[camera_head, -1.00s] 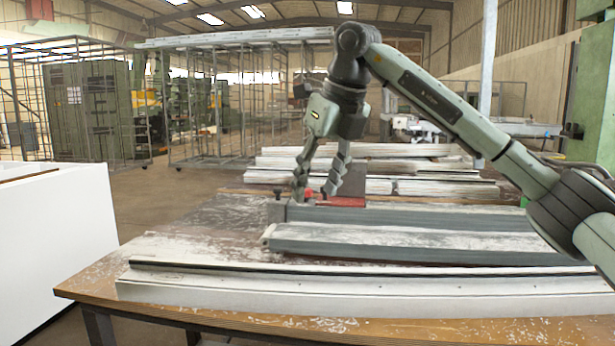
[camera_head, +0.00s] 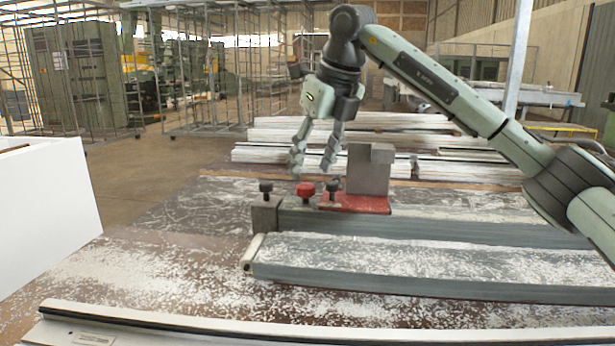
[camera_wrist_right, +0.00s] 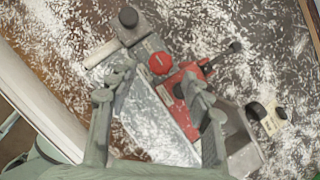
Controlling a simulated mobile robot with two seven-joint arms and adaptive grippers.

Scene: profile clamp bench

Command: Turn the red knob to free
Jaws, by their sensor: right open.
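The red knob (camera_head: 305,190) stands upright on the clamp, between two black knobs (camera_head: 266,187) (camera_head: 333,187). The clamp's red base (camera_head: 355,203) carries a grey block (camera_head: 370,168). My right gripper (camera_head: 313,168) is open and empty, fingers pointing down, with its tips above the red knob in the head view. In the right wrist view the red knob (camera_wrist_right: 160,63) shows uncovered, between and slightly beyond the two fingertips (camera_wrist_right: 156,80). No contact shows. Any marking for the knob's position is too small to read. My left gripper is not in view.
A grey profile (camera_head: 400,250) lies in front of the clamp, and a long pale profile (camera_head: 300,332) runs along the near edge. Stacked white profiles (camera_head: 400,130) lie behind. White shavings cover the bench (camera_head: 170,270), which is open to the left of the clamp.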

